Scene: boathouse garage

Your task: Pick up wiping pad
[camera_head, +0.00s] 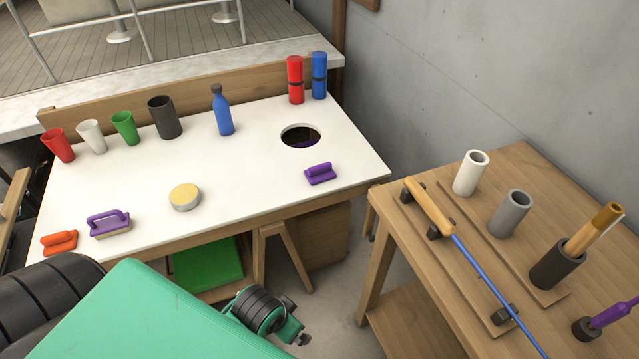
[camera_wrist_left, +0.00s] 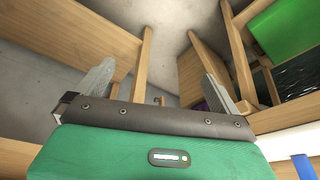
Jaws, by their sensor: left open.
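A purple handled pad with a pale underside (camera_head: 110,224), which looks like the wiping pad, lies on the white tabletop (camera_head: 240,175) at the front left. A smaller purple block with a rounded grip (camera_head: 320,174) lies near the right end, and a similar orange one (camera_head: 59,242) lies at the front left corner. My left gripper (camera_wrist_left: 157,85) is open in the left wrist view, with nothing between its fingers; beyond them are wooden legs and grey floor. In the head view its fingers cannot be made out. My right gripper is not in view.
Cups, a blue bottle (camera_head: 222,110) and red (camera_head: 295,80) and blue cylinders line the back. A round yellow-topped tin (camera_head: 185,197) and a hole (camera_head: 300,136) interrupt the tabletop. A wooden bench (camera_head: 400,262) with holders and a blue-shafted rod stands right. The tabletop's middle is clear.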

